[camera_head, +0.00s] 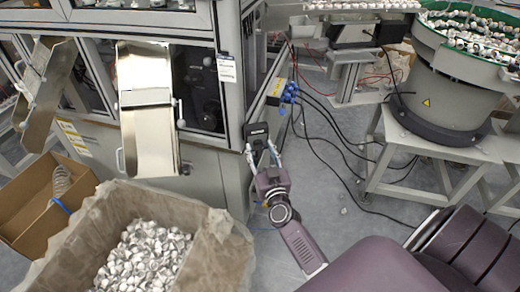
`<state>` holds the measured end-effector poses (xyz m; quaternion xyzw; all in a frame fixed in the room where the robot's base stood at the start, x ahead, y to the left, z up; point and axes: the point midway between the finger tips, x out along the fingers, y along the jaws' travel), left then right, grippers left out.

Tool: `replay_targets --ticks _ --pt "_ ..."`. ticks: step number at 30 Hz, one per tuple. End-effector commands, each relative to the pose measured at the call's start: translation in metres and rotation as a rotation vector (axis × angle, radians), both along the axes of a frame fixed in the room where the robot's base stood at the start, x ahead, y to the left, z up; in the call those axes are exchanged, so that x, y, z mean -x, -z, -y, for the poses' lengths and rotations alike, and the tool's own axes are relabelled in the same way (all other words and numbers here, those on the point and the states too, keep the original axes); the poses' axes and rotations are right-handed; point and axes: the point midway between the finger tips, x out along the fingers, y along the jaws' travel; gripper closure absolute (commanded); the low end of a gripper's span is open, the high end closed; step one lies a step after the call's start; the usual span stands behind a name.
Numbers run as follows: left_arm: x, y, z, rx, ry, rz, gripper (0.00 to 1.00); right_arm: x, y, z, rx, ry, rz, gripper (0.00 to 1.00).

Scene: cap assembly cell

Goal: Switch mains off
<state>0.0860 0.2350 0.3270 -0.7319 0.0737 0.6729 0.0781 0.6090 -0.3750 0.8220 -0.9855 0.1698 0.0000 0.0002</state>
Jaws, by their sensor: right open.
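A small black box (257,131), which looks like the mains switch, is mounted on the grey machine cabinet's side near its front corner. Its handle or knob is too small to make out, so I cannot tell its position. My right gripper (262,152) is just below and in front of this box, at its lower edge. Its two pale fingers are spread apart, one toward each side of the box, with nothing visibly held between them. I cannot tell whether the fingertips touch the box. My left gripper is not in view.
Blue connectors (290,92) with black cables stick out of the cabinet behind the box. A lined carton of caps (235,262) stands at the lower left, near a metal chute (150,140). A bowl feeder (450,95) on a stand is at the right. Grey floor shows between.

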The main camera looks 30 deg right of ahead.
Motion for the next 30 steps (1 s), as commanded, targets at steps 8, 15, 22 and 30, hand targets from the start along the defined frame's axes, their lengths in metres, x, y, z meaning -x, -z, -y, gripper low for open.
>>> replay_targets --ticks 8,15,22,30 --pt "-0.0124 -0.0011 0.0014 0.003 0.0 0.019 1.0 -0.0034 0.0001 0.0009 0.001 -0.001 0.0 0.57" --pt "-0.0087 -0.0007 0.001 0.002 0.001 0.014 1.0 -0.0032 0.0002 0.0008 0.001 -0.001 -0.001 0.78" --pt "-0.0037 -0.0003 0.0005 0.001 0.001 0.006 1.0 -0.0031 0.0003 0.0008 0.001 -0.001 -0.001 0.99" --pt "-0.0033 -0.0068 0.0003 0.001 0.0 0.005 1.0 -0.0031 -0.0009 0.0007 0.037 -0.001 -0.015 0.99"
